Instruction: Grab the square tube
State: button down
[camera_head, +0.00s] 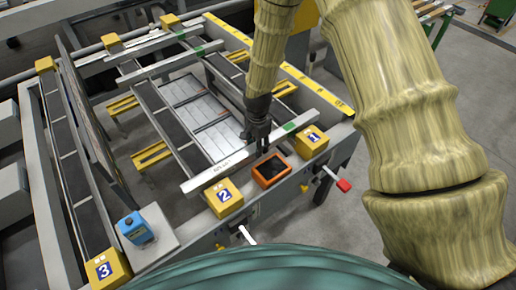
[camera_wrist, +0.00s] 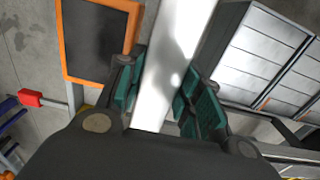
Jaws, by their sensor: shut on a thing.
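The square tube is a long, pale, shiny bar. In the wrist view the square tube (camera_wrist: 178,50) runs from the top edge down between the teal finger pads of my gripper (camera_wrist: 165,100). My gripper is shut on it, and the dark palm hides its lower end. In the head view my gripper (camera_head: 257,133) points down at the pale bar (camera_head: 213,174) across the front of the table, which appears to be this tube. The fingers cover part of the bar there. I cannot tell whether it is lifted off its support.
An orange-rimmed dark bin (camera_head: 270,170) stands just in front of my gripper, between yellow blocks marked 1 (camera_head: 311,138) and 2 (camera_head: 223,197). Grey panels (camera_head: 200,110) lie behind. A blue box (camera_head: 135,229) is at lower left. A red-handled lever (camera_head: 343,185) sticks out at right.

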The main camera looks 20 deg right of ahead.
jog(key=shift+r, duration=0.2)
jog(key=shift+r+b, duration=1.4)
jog(key=shift+r, duration=3.4)
